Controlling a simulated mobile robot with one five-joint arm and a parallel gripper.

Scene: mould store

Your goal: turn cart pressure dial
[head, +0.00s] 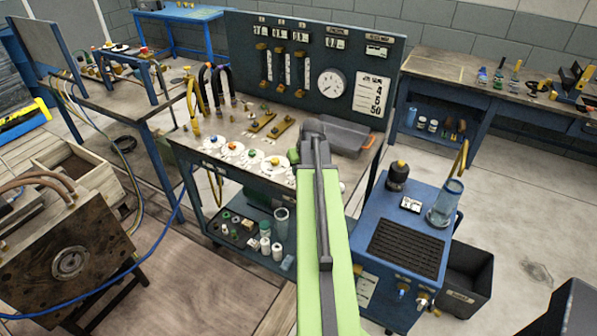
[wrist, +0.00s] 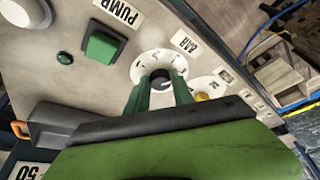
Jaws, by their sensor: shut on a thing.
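The cart (head: 185,148) has a beige top with a row of white dials, and a dark gauge panel (head: 300,40) stands at its back. In the wrist view, the dial (wrist: 151,62) marked BAR has a white scale face and a dark round knob (wrist: 172,82). The two green fingers of my gripper (wrist: 160,84) are on either side of this knob and shut on it. The fingers partly cover the face, so the pointer's reading is not clear. In the head view, my green arm hides the gripper and this dial.
A green square button (wrist: 103,46) marked PUMP and a white dial with a yellow knob (wrist: 201,97) are close to the gripper. A dark grey box (head: 345,137) sits on the cart's right end. A blue machine (head: 405,250) stands at the cart's right.

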